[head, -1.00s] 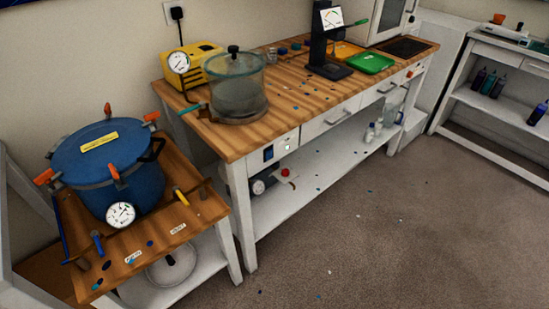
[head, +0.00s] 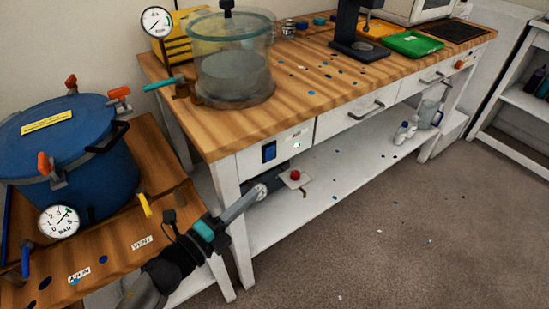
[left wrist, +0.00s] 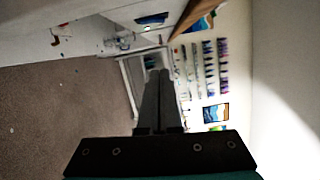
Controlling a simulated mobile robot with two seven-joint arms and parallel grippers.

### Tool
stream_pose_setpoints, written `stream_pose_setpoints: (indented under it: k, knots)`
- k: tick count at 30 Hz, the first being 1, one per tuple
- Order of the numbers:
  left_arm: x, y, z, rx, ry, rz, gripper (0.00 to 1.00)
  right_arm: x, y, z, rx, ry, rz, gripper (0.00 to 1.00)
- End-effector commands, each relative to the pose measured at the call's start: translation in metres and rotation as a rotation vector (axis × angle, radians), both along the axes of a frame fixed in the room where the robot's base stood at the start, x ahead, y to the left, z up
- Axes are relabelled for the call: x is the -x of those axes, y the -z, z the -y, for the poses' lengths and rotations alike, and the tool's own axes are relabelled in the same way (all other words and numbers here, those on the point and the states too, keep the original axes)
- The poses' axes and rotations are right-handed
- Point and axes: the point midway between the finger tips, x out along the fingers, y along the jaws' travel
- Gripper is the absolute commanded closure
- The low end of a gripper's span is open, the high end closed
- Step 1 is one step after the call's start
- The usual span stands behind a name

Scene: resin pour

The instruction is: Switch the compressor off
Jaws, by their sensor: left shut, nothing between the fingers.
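A blue rocker switch (head: 269,152) sits on the white front panel of the wooden workbench. A red button (head: 295,174) on a pale plate shows below it, at the lower shelf. A dark round-bodied unit with a pale face (head: 261,190) is under the bench, partly hidden by my fingers; I cannot tell which is the compressor's own control. My left gripper (head: 254,192) is shut and empty, its tips in front of that unit, below and left of the switch. Its closed fingers also show in the left wrist view (left wrist: 158,85). My right gripper is not in view.
The blue pressure pot (head: 75,160) with its gauge (head: 59,222) stands on a wooden stand at left, close to my arm. A clear chamber (head: 232,65) and a yellow unit (head: 172,45) are on the workbench (head: 215,140). The floor at right is open.

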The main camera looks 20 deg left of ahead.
Motion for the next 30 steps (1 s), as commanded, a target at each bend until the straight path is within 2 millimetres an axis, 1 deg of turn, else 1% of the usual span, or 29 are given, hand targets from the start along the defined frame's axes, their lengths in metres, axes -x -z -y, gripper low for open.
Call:
stream_pose_setpoints:
  k: [11,16,20,30]
  knots:
    - [0.0,-0.003,0.001,-0.01,0.005,0.01,1.0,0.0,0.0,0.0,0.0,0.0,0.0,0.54]
    - [-0.008,-0.003,0.004,-0.009,0.006,0.012,1.0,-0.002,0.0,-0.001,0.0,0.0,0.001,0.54]
    - [-0.024,-0.004,0.011,-0.009,0.007,0.014,1.0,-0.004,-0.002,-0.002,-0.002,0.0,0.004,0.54]
    - [-0.076,-0.005,0.034,-0.009,0.006,0.013,1.0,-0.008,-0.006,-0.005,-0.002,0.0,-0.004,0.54]
